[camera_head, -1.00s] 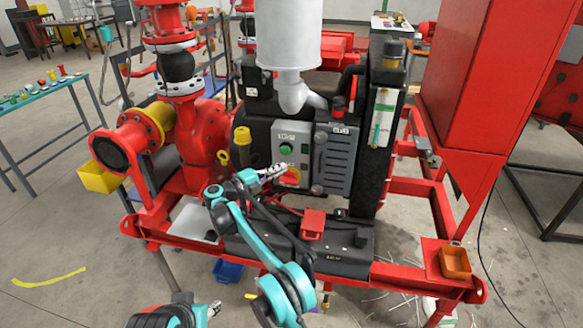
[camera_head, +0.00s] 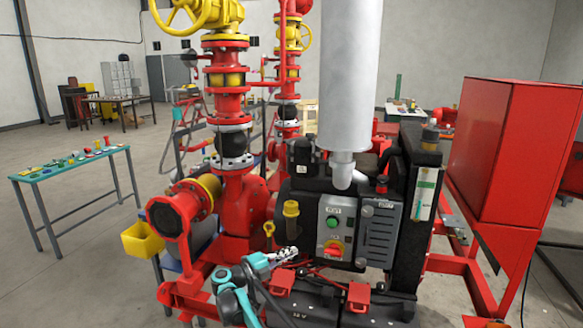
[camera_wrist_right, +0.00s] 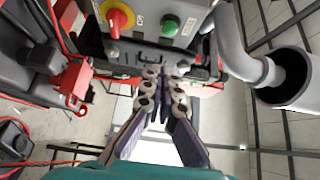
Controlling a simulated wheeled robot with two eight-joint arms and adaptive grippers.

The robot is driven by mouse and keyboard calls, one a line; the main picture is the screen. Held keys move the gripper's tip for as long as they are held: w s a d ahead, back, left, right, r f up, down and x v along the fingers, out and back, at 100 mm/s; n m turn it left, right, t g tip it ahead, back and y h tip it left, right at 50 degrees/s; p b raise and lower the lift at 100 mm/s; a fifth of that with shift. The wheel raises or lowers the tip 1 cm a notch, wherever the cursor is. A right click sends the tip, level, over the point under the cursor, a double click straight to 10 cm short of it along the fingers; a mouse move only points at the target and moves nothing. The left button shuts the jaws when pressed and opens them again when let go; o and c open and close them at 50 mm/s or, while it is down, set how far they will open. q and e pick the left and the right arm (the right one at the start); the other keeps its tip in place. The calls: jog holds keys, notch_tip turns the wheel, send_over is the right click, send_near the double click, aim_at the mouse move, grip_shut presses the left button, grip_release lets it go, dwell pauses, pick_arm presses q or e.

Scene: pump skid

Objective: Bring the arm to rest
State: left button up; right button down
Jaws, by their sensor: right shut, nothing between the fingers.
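My right gripper (camera_head: 284,254) is in front of the pump skid, left of and a little below the grey control box (camera_head: 345,228). Its fingers are shut and empty. In the right wrist view the right gripper (camera_wrist_right: 163,75) points at the control box (camera_wrist_right: 150,20), its fingertips near the box's edge in that picture; I cannot tell the exact gap. The box carries a green button (camera_head: 333,222) and a red rotary switch on yellow (camera_head: 334,248). My left gripper is outside the head view.
The red cabinet (camera_head: 510,150) stands at the right. Red pump piping (camera_head: 240,200) and a yellow box (camera_head: 141,240) are at the left. Black batteries with red clamps (camera_head: 358,296) sit below the control box. A table with small parts (camera_head: 75,163) stands further left, with open floor around it.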

jog(key=w+d+r+n+t+y, duration=0.2)
jog(key=r+n+t+y, duration=0.15)
jog(key=r, duration=0.75)
jog(key=w+d+r+n+t+y, duration=0.1)
jog(key=w+r+n+t+y, duration=0.3)
jog(key=r, duration=0.7)
jog(key=s+r+n+t+y, duration=0.3)
jog(key=s+r+n+y, duration=0.55)
jog(key=n, duration=0.35)
jog(key=s+d+f+n+g, duration=0.3)
jog(key=s+f, duration=0.8)
jog(key=s, duration=0.4)
jog(key=s+d+f+n+g, duration=0.3)
jog(key=s+d+f+g, duration=0.3)
jog(key=s, duration=0.9)
jog(key=s+d+f+n+g+h, duration=0.1)
jog(key=s+d+f+n+g, duration=0.2)
jog(key=s+f, duration=1.2)
jog(key=d+g, duration=0.2)
jog(key=d, duration=0.2)
jog(key=shift+s+d+f, duration=0.15)
jog(key=shift+s+f, duration=0.15)
